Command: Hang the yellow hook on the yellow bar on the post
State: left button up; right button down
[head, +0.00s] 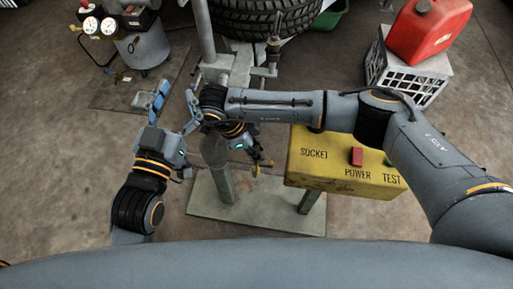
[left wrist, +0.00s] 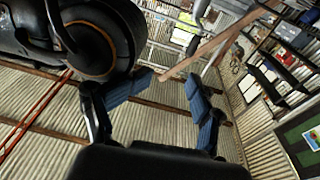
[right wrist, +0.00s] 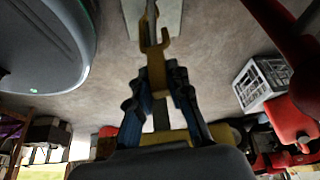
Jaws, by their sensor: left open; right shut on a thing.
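The yellow hook (right wrist: 155,55) is held between the blue-padded fingers of my right gripper (right wrist: 161,75), its open curve pointing away from the palm. In the head view my right gripper (head: 262,160) is beside the grey post (head: 218,168), and a small yellow part of the hook (head: 256,171) shows at its fingers. I cannot tell whether the hook touches anything. My left gripper (head: 172,97) is open and empty left of the post; its spread fingers also show in the left wrist view (left wrist: 170,79). I cannot make out the yellow bar; my right arm covers part of the post.
A yellow box (head: 335,168) marked SOCKET, POWER and TEST stands right of the post. A red can (head: 428,30) rests on a white crate (head: 405,75). A tyre (head: 265,18) is at the back, and a grey tank with gauges (head: 142,45) at the back left.

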pick_arm(q)
jog(key=shift+r+t, duration=0.25)
jog(key=shift+t, duration=0.15)
pick_arm(e)
jog(key=shift+f, duration=0.2)
pick_arm(q)
jog(key=shift+s+d+r, duration=0.1)
jog(key=shift+r, duration=0.1)
